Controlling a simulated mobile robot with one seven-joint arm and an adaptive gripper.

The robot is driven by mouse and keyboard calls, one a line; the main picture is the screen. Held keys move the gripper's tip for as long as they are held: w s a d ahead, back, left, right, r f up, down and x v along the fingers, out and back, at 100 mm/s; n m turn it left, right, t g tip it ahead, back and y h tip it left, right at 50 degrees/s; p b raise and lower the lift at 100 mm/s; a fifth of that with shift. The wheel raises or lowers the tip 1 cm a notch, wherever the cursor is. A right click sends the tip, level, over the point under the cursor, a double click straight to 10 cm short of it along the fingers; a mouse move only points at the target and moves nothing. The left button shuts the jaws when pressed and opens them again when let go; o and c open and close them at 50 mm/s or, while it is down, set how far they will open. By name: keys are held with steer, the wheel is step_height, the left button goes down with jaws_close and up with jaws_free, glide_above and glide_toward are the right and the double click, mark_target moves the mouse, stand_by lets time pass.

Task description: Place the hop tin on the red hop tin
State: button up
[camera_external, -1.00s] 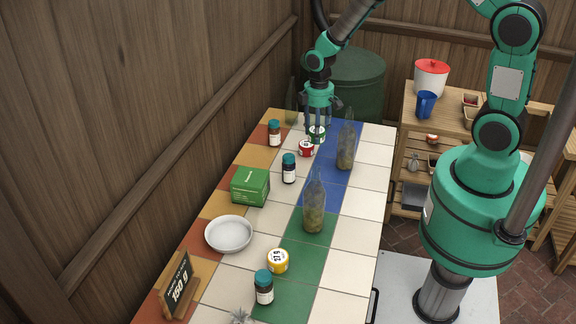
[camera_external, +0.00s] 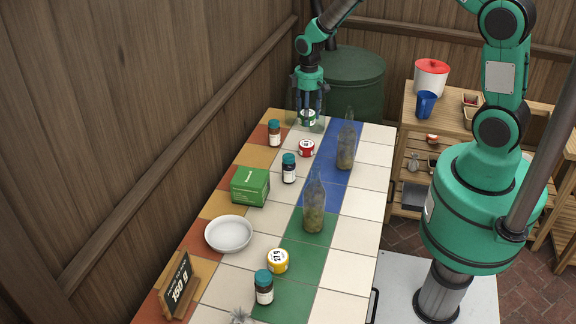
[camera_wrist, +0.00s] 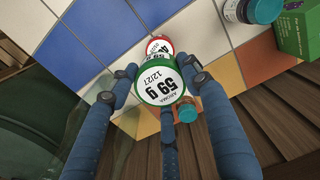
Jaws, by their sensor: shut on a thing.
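The green hop tin (camera_external: 308,117), with a white lid, is held in my gripper (camera_external: 308,122) above the far end of the tiled table.
A brown jar (camera_external: 274,134) stands left of the red tin and a dark jar (camera_external: 289,168) in front of it. Glass bottles (camera_external: 346,148) stand to the right. A green box (camera_external: 250,186), white bowl (camera_external: 229,234) and yellow tin (camera_external: 278,261) are nearer the camera.

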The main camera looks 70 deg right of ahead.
steer(key=shift+f+b, duration=0.3)
steer(key=shift+f, duration=2.4)
steer(key=shift+f, duration=1.85)
steer(key=shift+f+b, duration=0.2)
steer(key=shift+b, duration=0.15)
steer(key=o, duration=1.1)
steer(key=shift+o, duration=0.4)
steer(key=shift+r, duration=0.15)
step_height(320, 180, up, 12)
steer(key=shift+r+p, duration=0.1)
steer(key=shift+p, duration=0.75)
